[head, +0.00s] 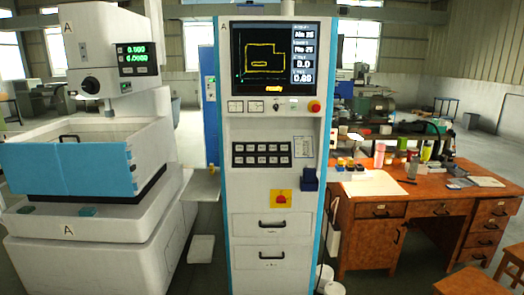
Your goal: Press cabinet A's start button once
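Cabinet A (230,180) stands upright in the middle of the head view, white with blue edges and a letter A at its top left. Its screen (276,58) shows a yellow outline, number fields and yellow text that seems to read "ready". A dark keypad (262,154) sits lower. I cannot tell which control is the start button. My gripper is not in view.
A white machine (105,215) with a blue-fronted tank, also marked A, stands left. A yellow plate with a red switch (281,198) and a dark blue box (309,180) are on the cabinet's lower front. A cluttered wooden desk (375,210) stands right. White containers (325,280) sit on the floor.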

